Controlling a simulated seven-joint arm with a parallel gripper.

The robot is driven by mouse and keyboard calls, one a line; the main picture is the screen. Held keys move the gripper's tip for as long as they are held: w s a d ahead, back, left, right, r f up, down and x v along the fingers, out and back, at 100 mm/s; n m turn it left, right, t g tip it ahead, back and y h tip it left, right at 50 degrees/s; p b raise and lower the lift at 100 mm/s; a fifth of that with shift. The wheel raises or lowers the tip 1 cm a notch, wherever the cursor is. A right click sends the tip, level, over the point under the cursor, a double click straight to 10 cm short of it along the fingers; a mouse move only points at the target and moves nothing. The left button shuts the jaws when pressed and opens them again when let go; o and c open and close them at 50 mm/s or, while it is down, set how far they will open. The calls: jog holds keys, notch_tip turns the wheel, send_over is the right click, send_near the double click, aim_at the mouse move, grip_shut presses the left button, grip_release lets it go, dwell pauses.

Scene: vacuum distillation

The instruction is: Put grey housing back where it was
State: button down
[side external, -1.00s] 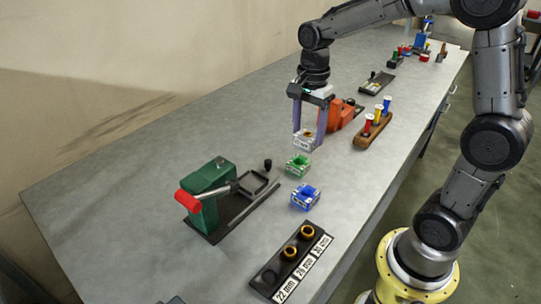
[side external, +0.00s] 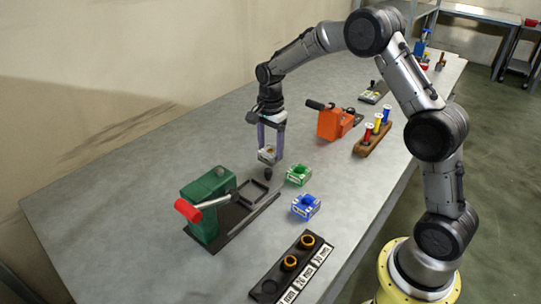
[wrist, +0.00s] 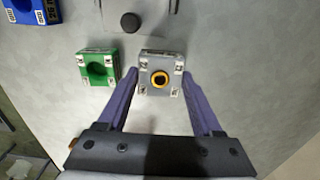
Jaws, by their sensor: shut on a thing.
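The grey housing (side external: 267,154) is a small square block with pale labels; in the wrist view (wrist: 148,80) its top shows a yellow-and-black ring in the centre. My gripper (side external: 268,148) is shut on it from above, with one purple finger on each side. The housing appears held above the table, behind the black knob at the end of the green press. A green housing (side external: 299,175) and a blue housing (side external: 306,207) stand on the table to the right. They also show at the upper left of the wrist view.
A green press (side external: 210,200) with a red handle and a dark base frame stands in front. A black rack (side external: 285,270) with gold rings is at the front right. An orange tool (side external: 334,124) and a wooden holder (side external: 366,146) stand behind. The table's left side is clear.

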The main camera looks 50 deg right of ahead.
jog(key=shift+f, duration=1.45)
jog(key=shift+f, duration=0.2)
jog(key=shift+c, duration=0.2)
grip_release()
notch_tip(320, 180, up, 12)
jog(key=shift+r, duration=0.25)
